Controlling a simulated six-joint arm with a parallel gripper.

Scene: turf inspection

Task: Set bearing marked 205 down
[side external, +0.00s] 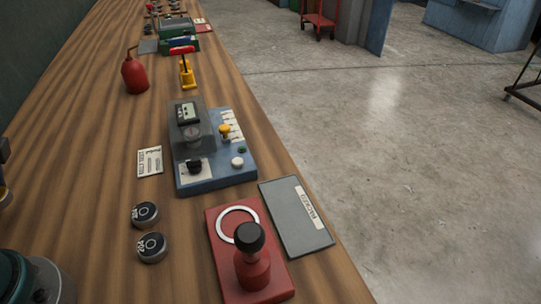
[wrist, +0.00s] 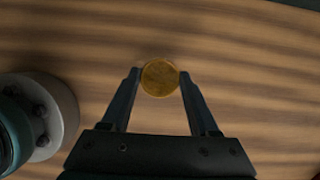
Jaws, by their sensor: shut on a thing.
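My gripper (wrist: 160,74) is shut on a round, amber-brown disc, the bearing (wrist: 160,80), held between the two fingertips in the wrist view. No marking can be read on its visible face. Wooden tabletop shows behind it; I cannot tell its height above the wood. At the left edge of the side view, a dark part and a small amber piece (side external: 4,196) are cut off by the frame. Two dark round bearings lie on the table, one farther (side external: 145,214) and one nearer, marked 204 (side external: 153,247).
A red press with a black knob (side external: 252,270) stands at the front, beside a grey labelled plate (side external: 297,222). A blue test device (side external: 215,175) and a white card (side external: 150,161) lie beyond. A teal and grey round body (side external: 40,280) fills the front left corner. Wood left of the card is clear.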

